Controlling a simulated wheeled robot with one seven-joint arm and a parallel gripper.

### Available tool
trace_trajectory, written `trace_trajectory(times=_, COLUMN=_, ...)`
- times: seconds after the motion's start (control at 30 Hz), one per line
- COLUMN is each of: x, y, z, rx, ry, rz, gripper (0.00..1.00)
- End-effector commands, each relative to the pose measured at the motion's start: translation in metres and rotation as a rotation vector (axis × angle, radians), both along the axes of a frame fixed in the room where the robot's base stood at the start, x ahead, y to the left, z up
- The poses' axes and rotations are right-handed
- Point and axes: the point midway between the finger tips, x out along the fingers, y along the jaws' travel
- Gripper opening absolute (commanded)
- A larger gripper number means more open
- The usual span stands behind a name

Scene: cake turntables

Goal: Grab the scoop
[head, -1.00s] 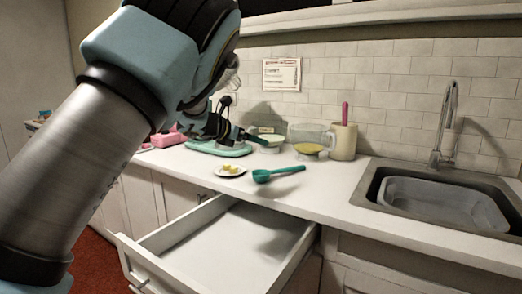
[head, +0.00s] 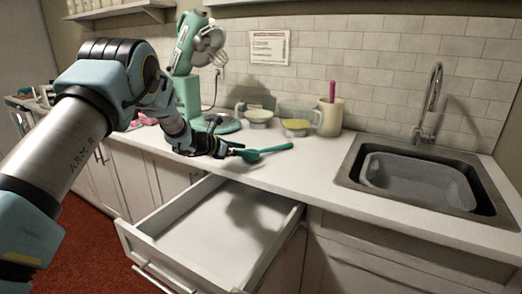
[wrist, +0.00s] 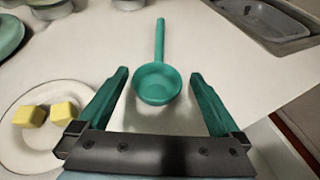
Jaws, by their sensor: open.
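The teal scoop (head: 266,152) lies on the white counter, its round bowl toward my gripper and its handle pointing right in the head view. In the wrist view the scoop (wrist: 157,84) has its bowl between the fingertips, with the handle pointing away. My gripper (wrist: 158,82) is open, with one teal finger on each side of the bowl and a gap on both sides. In the head view my gripper (head: 236,150) is low over the counter at the left of the scoop.
A plate (wrist: 28,130) with two yellow cubes (wrist: 46,115) is close to the left finger. An open drawer (head: 210,230) juts out below the counter. Bowls (head: 258,117), a utensil holder (head: 330,117) and a mint mixer (head: 189,95) stand behind. The sink (head: 420,180) is at right.

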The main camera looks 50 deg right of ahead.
Motion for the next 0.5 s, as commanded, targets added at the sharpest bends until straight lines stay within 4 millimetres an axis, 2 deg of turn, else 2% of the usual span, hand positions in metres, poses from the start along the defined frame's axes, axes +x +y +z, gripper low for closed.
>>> trace_trajectory(times=0.27, x=-0.003, y=-0.018, z=-0.005, rx=0.000, ry=0.001, rz=0.000, gripper=1.00)
trace_trajectory(times=0.5, x=-0.006, y=-0.046, z=-0.017, rx=0.001, ry=0.001, rz=0.000, gripper=1.00)
